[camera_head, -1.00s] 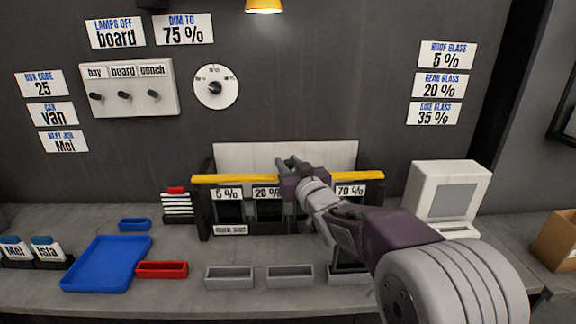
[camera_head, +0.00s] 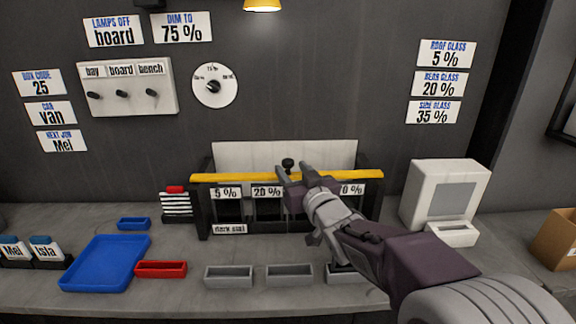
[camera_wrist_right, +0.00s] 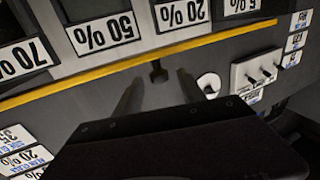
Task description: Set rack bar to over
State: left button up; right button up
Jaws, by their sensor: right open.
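The yellow rack bar (camera_head: 228,178) runs level across the front of the rack, just above its percent labels. A dark knob (camera_head: 288,163) stands up at the middle of the bar. My right gripper (camera_head: 294,170) is at the bar's middle, open, with the knob between or just beyond its fingertips. In the right wrist view the bar (camera_wrist_right: 98,72) crosses at a slant, and the knob (camera_wrist_right: 158,72) shows between the tips of the spread fingers (camera_wrist_right: 158,88). I cannot tell whether they touch it. My arm hides part of the rack's right half. My left gripper is not in view.
Grey trays (camera_head: 229,276), a red tray (camera_head: 161,269) and a blue tray (camera_head: 104,263) lie on the bench before the rack. A white box-like machine (camera_head: 440,190) stands right of it. A dial (camera_head: 214,85) and switch panel (camera_head: 125,88) are on the wall.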

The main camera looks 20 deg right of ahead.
jog(key=s, duration=0.5)
